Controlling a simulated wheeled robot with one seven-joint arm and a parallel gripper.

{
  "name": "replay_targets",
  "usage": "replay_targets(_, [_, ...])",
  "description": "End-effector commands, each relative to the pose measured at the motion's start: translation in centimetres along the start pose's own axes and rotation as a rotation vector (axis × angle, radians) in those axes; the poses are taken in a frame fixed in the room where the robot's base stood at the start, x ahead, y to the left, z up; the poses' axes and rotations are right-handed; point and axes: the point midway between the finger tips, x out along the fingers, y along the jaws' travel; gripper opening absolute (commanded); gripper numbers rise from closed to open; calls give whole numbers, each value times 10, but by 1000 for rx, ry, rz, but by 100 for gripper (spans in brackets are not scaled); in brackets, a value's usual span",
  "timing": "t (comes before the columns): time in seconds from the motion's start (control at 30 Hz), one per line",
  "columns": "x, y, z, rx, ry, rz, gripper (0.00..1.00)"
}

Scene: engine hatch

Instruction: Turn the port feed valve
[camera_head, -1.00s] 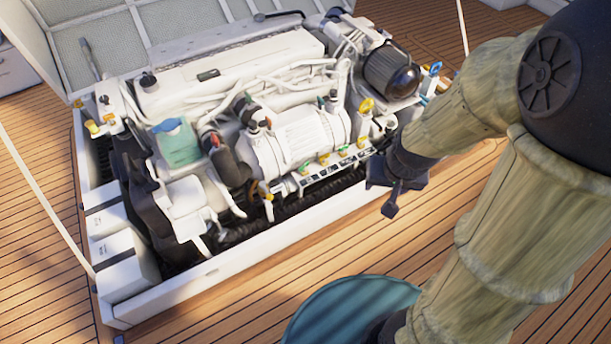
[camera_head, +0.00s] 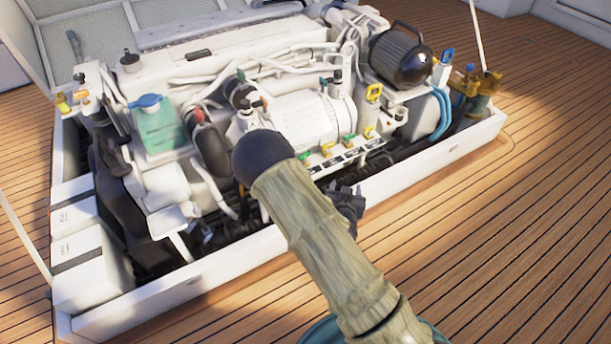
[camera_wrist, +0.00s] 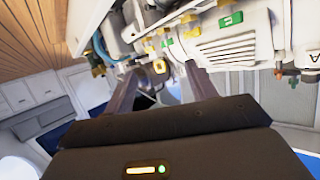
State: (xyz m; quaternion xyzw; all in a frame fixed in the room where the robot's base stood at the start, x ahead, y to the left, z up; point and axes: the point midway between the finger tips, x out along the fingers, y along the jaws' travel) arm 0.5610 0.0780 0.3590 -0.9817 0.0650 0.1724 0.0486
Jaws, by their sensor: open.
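A row of small valves with green and orange-yellow handles (camera_head: 349,140) runs along a labelled strip (camera_head: 345,157) at the engine's front edge. I cannot read which is the port feed valve. A yellow handle (camera_head: 374,92) and a blue handle (camera_head: 447,55) stand further up and right. My gripper (camera_head: 348,202) is low in front of the strip, partly hidden behind my arm. In the wrist view my gripper (camera_wrist: 162,77) is open with nothing between the fingers. A yellow part (camera_wrist: 160,66) and a green handle (camera_wrist: 230,18) show beyond the fingertips, apart from them.
The white engine sits in a hatch with a raised white rim (camera_head: 430,160). A teal-green tank (camera_head: 157,125), black hoses and a black cylinder (camera_head: 400,55) crowd it. Blue hoses (camera_head: 440,105) and brass fittings (camera_head: 475,90) are at the right. The wooden deck (camera_head: 520,230) is clear.

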Motion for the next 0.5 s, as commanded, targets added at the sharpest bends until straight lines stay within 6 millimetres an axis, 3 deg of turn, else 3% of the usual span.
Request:
replay_targets(0.03, [8, -9, 27, -32, 49, -47, 56])
replay_targets(0.2, [13, -44, 62, -102, 225, -236, 56])
replay_targets(0.33, [8, -64, 77, -135, 305, -354, 56])
replay_targets(0.5, [3, -72, 79, -145, 336, -402, 56])
